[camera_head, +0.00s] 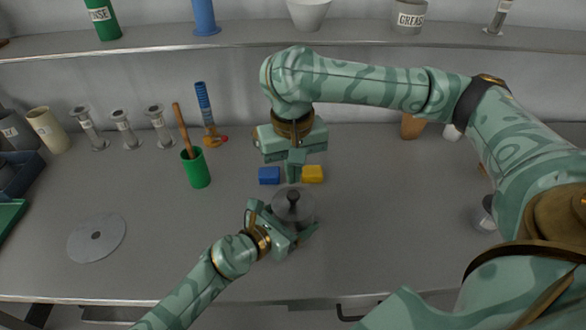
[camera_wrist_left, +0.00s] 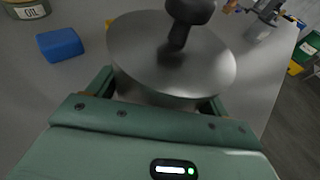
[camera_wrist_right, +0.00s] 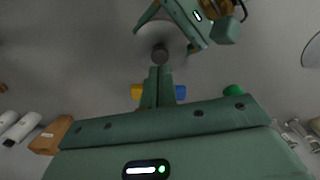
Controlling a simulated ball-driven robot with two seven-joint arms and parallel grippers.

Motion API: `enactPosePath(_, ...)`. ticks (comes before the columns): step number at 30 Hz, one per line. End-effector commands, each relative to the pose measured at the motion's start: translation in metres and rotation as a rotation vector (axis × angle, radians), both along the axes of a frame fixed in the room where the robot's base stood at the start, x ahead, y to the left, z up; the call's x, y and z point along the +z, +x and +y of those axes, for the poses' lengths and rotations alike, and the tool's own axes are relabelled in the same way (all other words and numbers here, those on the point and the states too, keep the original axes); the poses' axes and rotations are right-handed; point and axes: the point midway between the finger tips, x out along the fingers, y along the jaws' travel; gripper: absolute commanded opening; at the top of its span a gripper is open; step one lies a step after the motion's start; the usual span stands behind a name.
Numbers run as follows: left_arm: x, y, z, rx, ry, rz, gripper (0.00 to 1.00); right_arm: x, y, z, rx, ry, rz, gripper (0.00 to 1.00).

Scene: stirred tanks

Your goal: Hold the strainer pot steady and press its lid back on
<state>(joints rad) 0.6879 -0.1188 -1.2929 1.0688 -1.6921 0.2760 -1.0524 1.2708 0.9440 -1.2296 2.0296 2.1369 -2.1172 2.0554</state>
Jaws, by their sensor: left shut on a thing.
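The strainer pot (camera_wrist_left: 160,95) stands on the bench with its round grey metal lid (camera_head: 301,213) over its top. The lid's black knob (camera_head: 293,196) points up; it also shows in the left wrist view (camera_wrist_left: 180,35). I cannot tell whether the lid is fully seated. My left gripper (camera_head: 284,222) is shut around the pot's body, one finger on each side. My right gripper (camera_head: 295,176) points down behind and above the lid, its fingers together and empty. In the right wrist view its fingertips (camera_wrist_right: 160,70) are apart from the knob.
A blue block (camera_head: 269,175) and a yellow block (camera_head: 312,174) lie just behind the pot. A green cup (camera_head: 196,169) with a wooden-handled tool stands left. A grey disc (camera_head: 97,237) lies at the front left. A shelf (camera_head: 250,44) crosses the back.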

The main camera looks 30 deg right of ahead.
Motion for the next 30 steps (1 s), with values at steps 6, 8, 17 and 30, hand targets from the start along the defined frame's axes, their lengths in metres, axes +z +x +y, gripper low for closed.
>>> enactPosePath(6,0.0,0.0,0.0,0.0,0.0,0.0,0.53,0.0,0.0,0.0,0.0,0.0,0.0,0.0)
enactPosePath(8,0.0,0.0,0.0,0.0,0.0,0.0,0.53,0.0,0.0,0.0,0.0,0.0,0.0,0.0)
enactPosePath(17,0.0,0.0,0.0,0.0,0.0,0.0,0.53,-0.001,0.0,0.0,0.0,0.0,0.0,0.0)
enactPosePath(30,0.0,0.0,0.0,0.0,0.0,0.0,0.53,-0.014,0.0,0.0,0.0,0.0,0.002,0.0)
